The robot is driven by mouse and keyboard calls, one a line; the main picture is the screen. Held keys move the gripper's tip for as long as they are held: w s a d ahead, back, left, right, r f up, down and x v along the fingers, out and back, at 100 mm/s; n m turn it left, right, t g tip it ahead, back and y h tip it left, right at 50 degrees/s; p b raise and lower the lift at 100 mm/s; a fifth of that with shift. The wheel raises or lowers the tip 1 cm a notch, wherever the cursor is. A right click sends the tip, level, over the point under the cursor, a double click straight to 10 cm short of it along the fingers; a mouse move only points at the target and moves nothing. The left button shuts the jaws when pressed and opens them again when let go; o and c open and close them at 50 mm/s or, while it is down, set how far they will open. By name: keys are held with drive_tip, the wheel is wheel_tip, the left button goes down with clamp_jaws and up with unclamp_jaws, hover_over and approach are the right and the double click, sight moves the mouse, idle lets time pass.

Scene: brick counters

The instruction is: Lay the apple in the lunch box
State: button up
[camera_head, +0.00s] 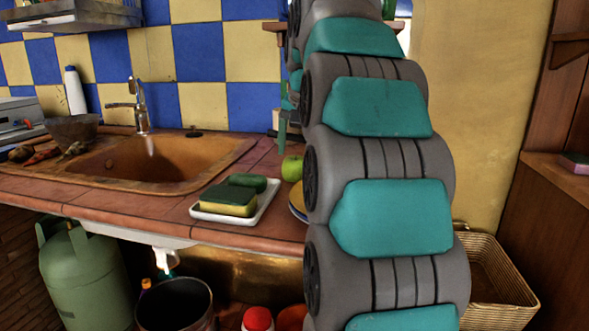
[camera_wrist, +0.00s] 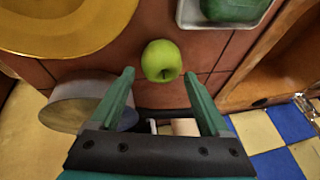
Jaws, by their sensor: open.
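The green apple (camera_head: 292,168) rests on the tiled counter, beside my arm in the head view. In the wrist view the apple (camera_wrist: 161,60) is just ahead of my gripper (camera_wrist: 158,74), roughly centred between the fingertips. The two green fingers are spread wide with nothing held between them. In the head view my arm hides most of the gripper and part of the counter. I cannot make out a lunch box in either view.
A white tray (camera_head: 263,211) with a sponge and a dark green oblong item stands left of the apple in the head view. A yellow plate (camera_wrist: 20,51) and a grey round container (camera_wrist: 75,113) are near the gripper. The sink (camera_head: 160,158) lies farther left.

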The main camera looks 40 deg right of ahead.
sight(296, 159)
drive_tip(key=shift+x, duration=2.2)
drive_tip(key=shift+a, duration=0.15)
drive_tip(key=c, duration=1.2)
drive_tip(key=shift+r, duration=0.2)
